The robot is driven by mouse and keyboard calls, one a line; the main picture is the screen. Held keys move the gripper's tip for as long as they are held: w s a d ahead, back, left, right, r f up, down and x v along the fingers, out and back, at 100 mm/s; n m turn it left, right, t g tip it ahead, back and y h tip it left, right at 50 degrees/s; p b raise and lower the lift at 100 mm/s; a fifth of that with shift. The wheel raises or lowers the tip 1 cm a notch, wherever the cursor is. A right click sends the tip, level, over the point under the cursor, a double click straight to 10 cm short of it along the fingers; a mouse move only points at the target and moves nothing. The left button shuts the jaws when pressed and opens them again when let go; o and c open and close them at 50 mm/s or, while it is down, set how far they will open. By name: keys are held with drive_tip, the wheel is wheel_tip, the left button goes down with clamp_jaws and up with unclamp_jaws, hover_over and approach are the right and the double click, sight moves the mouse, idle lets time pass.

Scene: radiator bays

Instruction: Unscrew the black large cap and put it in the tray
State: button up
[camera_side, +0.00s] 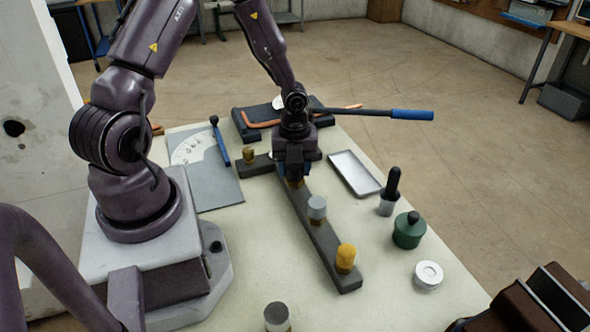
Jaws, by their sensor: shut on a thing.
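My gripper (294,173) points straight down over the far part of the dark bar (328,258) and is shut on a dark thing. This is probably the black large cap, but the fingers hide nearly all of it. A bit of brass (295,183) shows just under the fingertips, at the bar. I cannot tell whether the cap is still touching it. The shallow silver tray (375,191) lies on the table just right of my gripper and looks empty.
The bar also carries a grey cap (317,207), a yellow cap (346,257) and a bare brass stub (249,156). A dropper bottle (388,205), green jar (408,231) and white-lidded tin (428,275) stand right. A blue-handled bar (380,113) lies behind.

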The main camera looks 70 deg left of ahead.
drive_tip(key=n, duration=1.5)
drive_tip(key=shift+r, duration=0.1)
drive_tip(key=n, duration=0.6)
drive_tip(key=shift+n, duration=0.3)
drive_tip(key=n, duration=0.4)
drive_tip(key=shift+n, duration=0.3)
drive_tip(key=n, duration=0.3)
drive_tip(key=o, duration=0.9)
drive_tip(key=shift+c, duration=0.2)
